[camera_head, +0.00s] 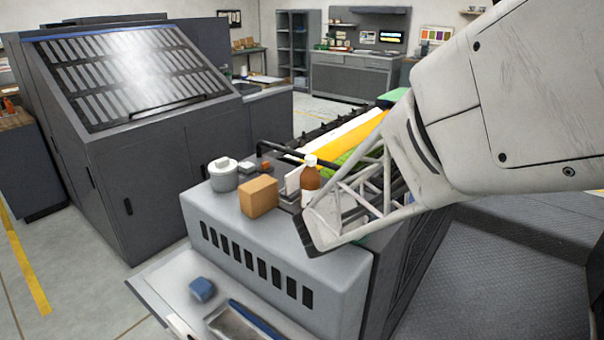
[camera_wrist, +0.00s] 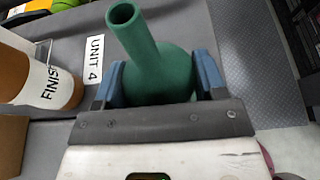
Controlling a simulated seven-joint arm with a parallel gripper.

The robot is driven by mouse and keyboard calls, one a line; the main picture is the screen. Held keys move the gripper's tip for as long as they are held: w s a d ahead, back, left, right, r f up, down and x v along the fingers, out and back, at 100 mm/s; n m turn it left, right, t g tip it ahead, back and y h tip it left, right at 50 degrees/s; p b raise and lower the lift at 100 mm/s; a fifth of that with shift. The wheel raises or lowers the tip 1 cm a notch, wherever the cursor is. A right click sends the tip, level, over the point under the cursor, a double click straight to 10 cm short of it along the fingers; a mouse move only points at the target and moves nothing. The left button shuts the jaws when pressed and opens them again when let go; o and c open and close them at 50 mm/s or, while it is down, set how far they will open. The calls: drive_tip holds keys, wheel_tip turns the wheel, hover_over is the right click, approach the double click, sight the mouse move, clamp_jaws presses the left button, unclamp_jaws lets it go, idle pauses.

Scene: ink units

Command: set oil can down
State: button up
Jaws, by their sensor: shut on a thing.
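A green oil can (camera_wrist: 158,60) with a round body and a long open spout sits between the two blue fingers of my gripper (camera_wrist: 158,76) in the wrist view. The fingers are shut on its body, and the spout points up the picture. Grey unit top (camera_wrist: 190,20) shows behind it, with a "UNIT 4" label (camera_wrist: 95,60) to its left. I cannot tell whether the can's base touches the surface. In the head view my white wrist frame is over the right end of the grey unit (camera_head: 280,240) and mostly hides the can.
A brown bottle (camera_head: 310,180) with a "FINIS..." label stands close left of the can; it also shows in the wrist view (camera_wrist: 40,75). A cardboard box (camera_head: 258,197) and a grey canister (camera_head: 223,177) stand farther left. A blue lump (camera_head: 202,289) lies on the lower shelf.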

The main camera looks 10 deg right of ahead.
drive_tip(key=shift+f, duration=0.1)
drive_tip(key=o, duration=1.3)
drive_tip(key=shift+c, duration=0.2)
drive_tip(key=v, duration=1.2)
